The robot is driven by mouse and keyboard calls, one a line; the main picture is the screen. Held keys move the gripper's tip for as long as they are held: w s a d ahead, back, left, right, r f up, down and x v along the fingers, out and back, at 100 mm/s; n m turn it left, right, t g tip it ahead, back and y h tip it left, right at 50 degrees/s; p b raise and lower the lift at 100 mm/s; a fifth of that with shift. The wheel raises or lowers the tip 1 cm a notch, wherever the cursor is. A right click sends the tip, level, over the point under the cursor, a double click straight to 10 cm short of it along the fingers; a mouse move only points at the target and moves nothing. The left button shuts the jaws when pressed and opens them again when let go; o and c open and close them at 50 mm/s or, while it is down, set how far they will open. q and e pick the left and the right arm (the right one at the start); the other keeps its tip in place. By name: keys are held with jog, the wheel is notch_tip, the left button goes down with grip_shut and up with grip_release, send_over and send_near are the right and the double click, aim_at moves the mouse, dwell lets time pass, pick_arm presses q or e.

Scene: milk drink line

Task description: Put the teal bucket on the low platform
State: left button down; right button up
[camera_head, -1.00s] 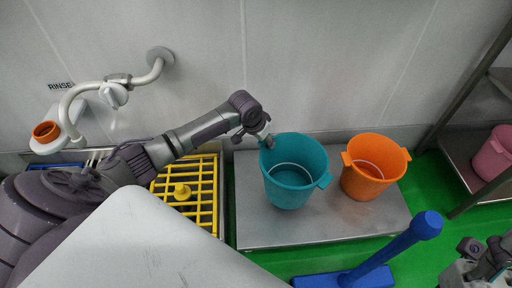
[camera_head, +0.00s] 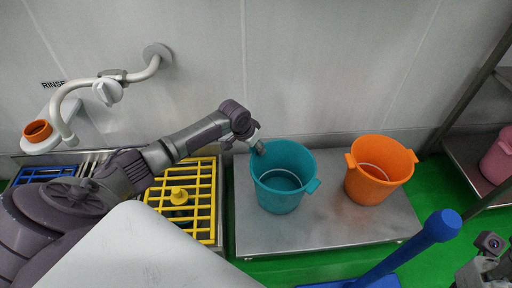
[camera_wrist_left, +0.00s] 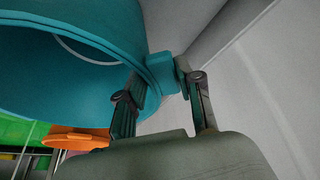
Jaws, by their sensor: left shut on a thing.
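The teal bucket (camera_head: 281,190) is upright over the left part of the low metal platform (camera_head: 330,232), left of an orange bucket. Whether its base touches the platform I cannot tell. My left gripper (camera_head: 258,146) is at the bucket's back-left rim. In the left wrist view the gripper (camera_wrist_left: 165,88) is shut on the teal bucket's side tab, with the bucket (camera_wrist_left: 75,75) filling the upper left. My right gripper (camera_head: 494,262) shows only in part at the lower right corner, and its fingers cannot be made out.
The orange bucket (camera_head: 377,170) stands on the platform's right part. A yellow grid (camera_head: 188,198) lies left of the platform. A blue post (camera_head: 415,247) rises in front. A pink bucket (camera_head: 498,158) sits on a rack at the right. A rinse tap (camera_head: 108,90) is on the wall.

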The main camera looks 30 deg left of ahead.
pick_arm(q)
jog(key=c, duration=0.7)
grip_release()
jog(key=shift+f, duration=0.1)
jog(key=shift+c, duration=0.2)
